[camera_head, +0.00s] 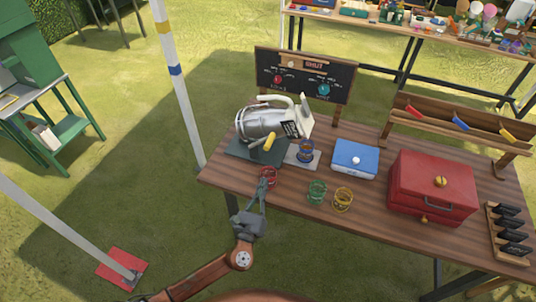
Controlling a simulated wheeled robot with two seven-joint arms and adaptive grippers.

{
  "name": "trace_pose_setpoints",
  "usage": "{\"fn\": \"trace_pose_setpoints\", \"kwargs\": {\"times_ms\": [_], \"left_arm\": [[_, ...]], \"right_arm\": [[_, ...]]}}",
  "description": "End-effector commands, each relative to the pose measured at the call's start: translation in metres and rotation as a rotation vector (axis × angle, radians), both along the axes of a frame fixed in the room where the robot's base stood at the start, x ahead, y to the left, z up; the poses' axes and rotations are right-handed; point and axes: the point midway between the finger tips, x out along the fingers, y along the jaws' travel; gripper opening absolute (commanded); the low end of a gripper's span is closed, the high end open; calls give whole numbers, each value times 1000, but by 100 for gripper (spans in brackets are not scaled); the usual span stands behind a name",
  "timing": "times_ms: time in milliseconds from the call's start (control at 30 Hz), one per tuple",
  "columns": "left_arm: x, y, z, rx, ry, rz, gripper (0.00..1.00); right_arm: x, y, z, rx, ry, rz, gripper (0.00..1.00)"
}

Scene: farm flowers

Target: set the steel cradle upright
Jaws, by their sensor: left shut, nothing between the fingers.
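A silver steel vessel (258,122), which looks like a can resting in a cradle, lies tilted on a dark mat (240,151) at the table's left end. A yellow grip (270,139) sticks out at its front. I cannot clearly tell the cradle's frame from the vessel. My left gripper (264,183) is shut and empty at the front table edge, below the mat. Its fingertips overlap a small red wire-like holder (269,171) in the picture; I cannot tell if they touch. My right gripper is not in view.
A blue holder (306,152) stands on a grey plate beside the mat. Green (317,190) and yellow (343,198) holders stand at the front edge. A blue box (355,159), red chest (431,187) and blackboard (304,77) share the table. A white pole (181,90) rises at left.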

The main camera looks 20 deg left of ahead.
Motion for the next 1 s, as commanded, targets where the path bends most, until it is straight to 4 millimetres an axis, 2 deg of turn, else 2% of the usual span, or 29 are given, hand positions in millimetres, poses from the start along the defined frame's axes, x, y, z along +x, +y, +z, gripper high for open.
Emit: {"fn": "trace_pose_setpoints", "kwargs": {"times_ms": [233, 367, 467, 867, 1000], "left_arm": [[1, 1, 0, -3, 1, 1, 0], [9, 1, 2, -4, 1, 2, 0], [23, 2, 6, -6, 0, 2, 0], [101, 3, 25, -7, 2, 1, 0], [98, 9, 49, -7, 1, 1, 0]], "right_arm": [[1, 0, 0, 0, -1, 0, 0], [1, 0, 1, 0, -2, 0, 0], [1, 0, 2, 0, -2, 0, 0], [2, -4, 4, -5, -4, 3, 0], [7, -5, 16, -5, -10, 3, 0]]}}
